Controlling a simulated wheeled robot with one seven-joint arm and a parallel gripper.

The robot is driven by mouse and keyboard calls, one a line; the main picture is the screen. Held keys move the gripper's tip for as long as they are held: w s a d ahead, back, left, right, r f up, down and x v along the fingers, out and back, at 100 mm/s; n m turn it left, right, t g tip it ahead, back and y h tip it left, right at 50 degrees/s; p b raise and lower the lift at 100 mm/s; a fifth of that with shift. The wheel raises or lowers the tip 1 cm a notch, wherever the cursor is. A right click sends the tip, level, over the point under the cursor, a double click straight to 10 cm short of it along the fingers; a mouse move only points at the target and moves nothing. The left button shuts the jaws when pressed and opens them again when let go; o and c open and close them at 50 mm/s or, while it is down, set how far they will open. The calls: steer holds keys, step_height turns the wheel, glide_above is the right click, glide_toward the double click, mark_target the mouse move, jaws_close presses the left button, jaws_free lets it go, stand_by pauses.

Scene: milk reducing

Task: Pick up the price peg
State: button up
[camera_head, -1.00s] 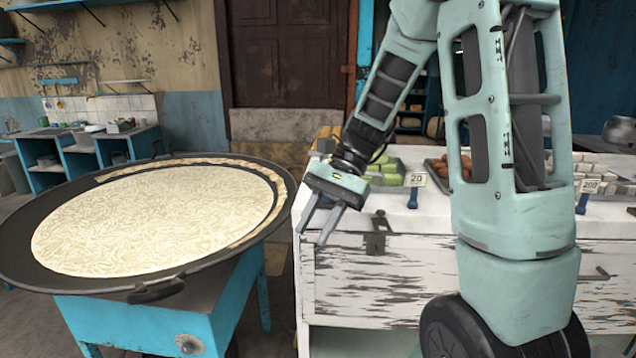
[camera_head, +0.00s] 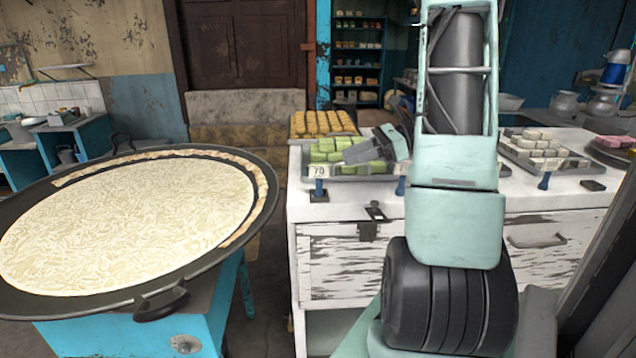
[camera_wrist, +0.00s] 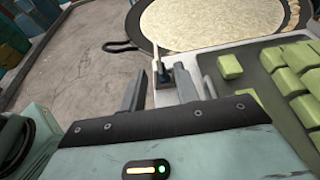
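The price peg (camera_head: 319,188), a blue stand with a white card reading 70, stands upright at the front left of the white counter (camera_head: 345,205). In the wrist view the peg (camera_wrist: 163,76) shows in the gap between my fingers, towards their tips, its card seen edge-on. My gripper (camera_head: 347,150) is low over the tray of green sweets, right of the peg, fingers pointing left. In the wrist view my gripper (camera_wrist: 160,85) has its two fingers spread apart, with nothing clasped. Contact with the peg cannot be told.
The tray of green sweets (camera_head: 345,178) lies close beside the peg. Another blue peg (camera_head: 401,187) is partly hidden by my arm, and one (camera_head: 544,181) stands farther right. A large round pan (camera_head: 262,200) is left of the counter, with a gap of floor between.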

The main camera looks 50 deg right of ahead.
mark_target(312, 172)
steer(key=p+x, duration=0.1)
steer(key=x, duration=0.4)
steer(key=shift+w+a, duration=0.1)
steer(key=shift+a, duration=0.05)
steer(key=p+x, duration=0.2)
steer(key=x, duration=0.2)
steer(key=shift+a+f+p, duration=0.2)
steer(key=shift+a+p, duration=0.2)
steer(key=shift+w+a+f, duration=0.2)
steer(key=shift+w, duration=0.1)
jaws_close()
